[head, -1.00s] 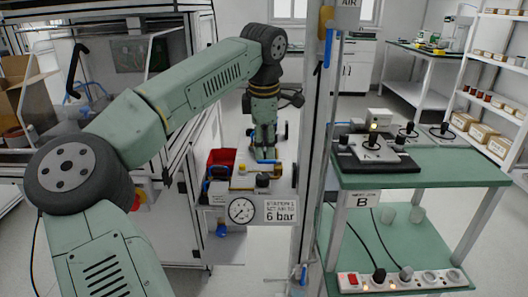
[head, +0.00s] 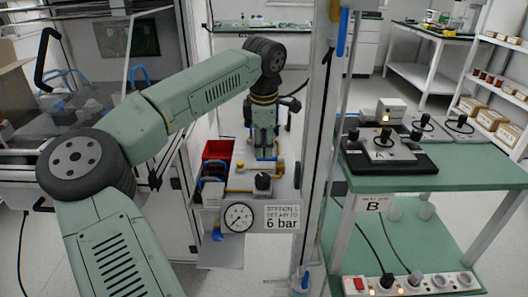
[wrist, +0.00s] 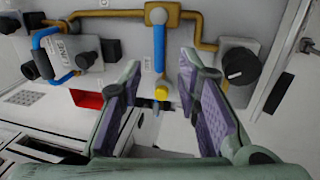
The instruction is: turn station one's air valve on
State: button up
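The air panel of station one (head: 240,179) stands mid-picture in the head view, above a pressure gauge (head: 238,217) and a sign reading 6 bar (head: 282,218). In the wrist view, a blue lever (wrist: 159,47) extends from a brass block (wrist: 162,14) on the brass pipe. It lies across the pipe, and a yellow piece (wrist: 161,92) shows at its end. My gripper (wrist: 160,93) is open, with its fingers either side of the lever's end and visible gaps on both sides. In the head view my gripper (head: 265,152) hangs over the panel, hiding the lever.
A black knob (wrist: 240,66) sits right of the lever; a blue-handled part with a LINE tag (wrist: 72,51) sits left. A grey post (head: 318,150) rises close right, before bench B (head: 440,170).

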aim_at(264, 158)
jog(key=shift+w+f, duration=0.2)
jog(key=shift+f, duration=0.65)
jog(key=shift+w+f, duration=0.15)
jog(key=shift+f, duration=0.7)
jog(key=shift+c, duration=0.6)
grip_shut()
